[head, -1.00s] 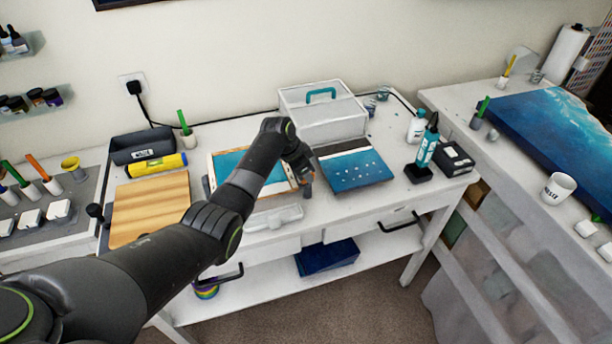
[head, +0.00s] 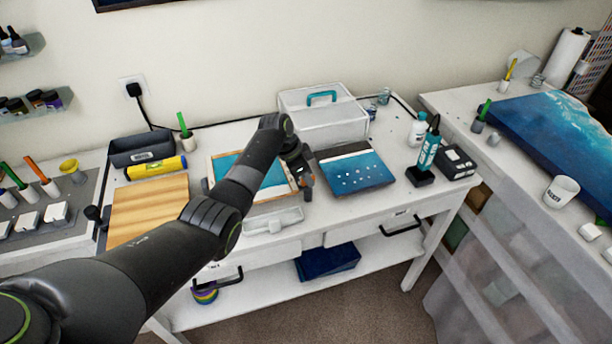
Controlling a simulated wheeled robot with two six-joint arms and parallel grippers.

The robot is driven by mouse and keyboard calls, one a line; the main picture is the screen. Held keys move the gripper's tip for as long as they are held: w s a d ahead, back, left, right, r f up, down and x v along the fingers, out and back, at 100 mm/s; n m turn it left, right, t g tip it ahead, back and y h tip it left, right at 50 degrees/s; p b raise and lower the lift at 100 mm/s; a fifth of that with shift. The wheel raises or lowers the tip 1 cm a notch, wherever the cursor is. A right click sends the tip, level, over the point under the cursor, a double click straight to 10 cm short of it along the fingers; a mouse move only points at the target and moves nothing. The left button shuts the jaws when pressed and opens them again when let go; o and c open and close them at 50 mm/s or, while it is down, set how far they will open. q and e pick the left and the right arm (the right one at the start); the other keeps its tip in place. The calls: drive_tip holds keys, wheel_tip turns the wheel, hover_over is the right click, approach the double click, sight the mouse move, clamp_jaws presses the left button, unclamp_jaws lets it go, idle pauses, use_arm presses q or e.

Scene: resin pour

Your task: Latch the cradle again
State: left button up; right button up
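A light wooden frame with a teal panel (head: 226,163) lies on the white table; it may be the cradle, and my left arm covers part of it. No latch can be made out clearly. My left gripper (head: 306,190) points down at the frame's right edge, between it and a blue panel with white dots (head: 357,173). Its fingers are small and dark, and whether they are open, or touch the frame, cannot be told. A small orange-brown spot shows at the gripper. My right gripper is out of view.
A white tray (head: 272,222) lies at the front edge. A wooden board (head: 148,208), yellow level (head: 156,167) and dark bin (head: 142,148) stand left. A white box (head: 322,115) stands behind; a teal bottle (head: 428,153) and black box (head: 457,162) stand right.

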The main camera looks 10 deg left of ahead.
use_arm(q)
drive_tip(key=shift+o, duration=1.1)
drive_tip(key=shift+f, duration=0.1)
drive_tip(key=b+v, duration=0.3)
drive_tip(key=v, duration=1.4)
drive_tip(key=shift+r+b, duration=0.25)
drive_tip(key=shift+b, duration=0.05)
